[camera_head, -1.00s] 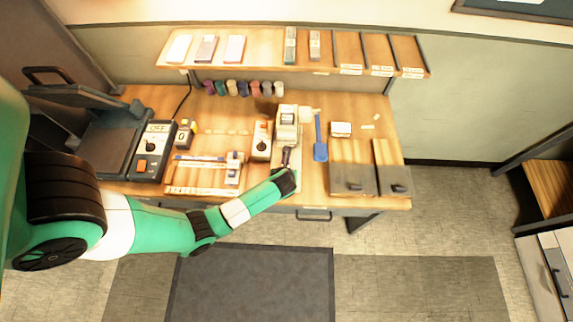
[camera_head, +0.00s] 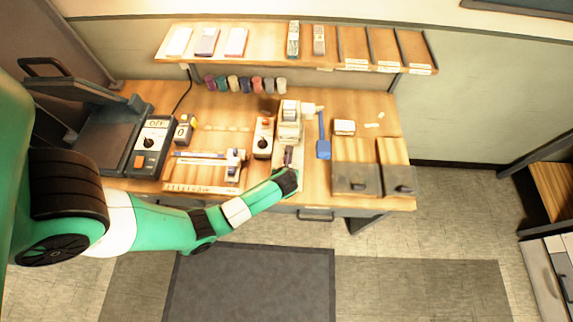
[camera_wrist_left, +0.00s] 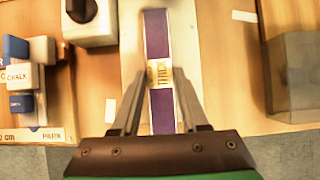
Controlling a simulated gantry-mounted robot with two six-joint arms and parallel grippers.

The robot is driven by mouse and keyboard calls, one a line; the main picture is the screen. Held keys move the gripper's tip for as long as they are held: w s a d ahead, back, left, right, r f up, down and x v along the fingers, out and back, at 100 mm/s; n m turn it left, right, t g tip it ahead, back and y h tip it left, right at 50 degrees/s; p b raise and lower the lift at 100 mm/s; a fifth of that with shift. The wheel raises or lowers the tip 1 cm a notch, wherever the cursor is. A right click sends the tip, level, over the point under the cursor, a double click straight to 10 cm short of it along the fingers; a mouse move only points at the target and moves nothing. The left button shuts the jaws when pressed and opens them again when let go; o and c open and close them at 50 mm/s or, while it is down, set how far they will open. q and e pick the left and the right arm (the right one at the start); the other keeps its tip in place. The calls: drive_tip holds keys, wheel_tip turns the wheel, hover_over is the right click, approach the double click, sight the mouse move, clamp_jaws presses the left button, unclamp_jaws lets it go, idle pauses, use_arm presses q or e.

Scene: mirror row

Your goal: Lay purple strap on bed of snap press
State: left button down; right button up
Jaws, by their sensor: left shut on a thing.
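The purple strap (camera_wrist_left: 157,38) carries a yellow label reading THICK and runs lengthwise in the left wrist view. My left gripper (camera_wrist_left: 159,80) is shut on it, with a finger along each side at the label. In the head view my left gripper (camera_head: 288,172) is at the front of the workbench, with the dark purple strap (camera_head: 287,155) beyond it. The cream snap press (camera_head: 290,117) stands just behind the strap. The strap is over the press's pale bed (camera_wrist_left: 129,45), lined up along it. Whether it touches the bed cannot be told. My right gripper is not in view.
A white box with a dark knob (camera_head: 263,138) stands left of the press. A measuring fixture (camera_head: 205,173) and chalk-labelled blocks (camera_wrist_left: 18,76) are left. The shelf (camera_head: 270,50) overhangs behind.

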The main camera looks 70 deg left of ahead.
use_arm(q)
drive_tip(key=shift+f+b, duration=0.35)
drive_tip(key=shift+f, duration=0.25)
drive_tip(key=shift+c, duration=1.7)
unclamp_jaws()
drive_tip(key=p+v, duration=0.2)
drive_tip(key=v, duration=0.9)
drive_tip(key=shift+r+p, duration=0.25)
drive_tip(key=shift+p, duration=0.1)
drive_tip(key=shift+d, duration=0.1)
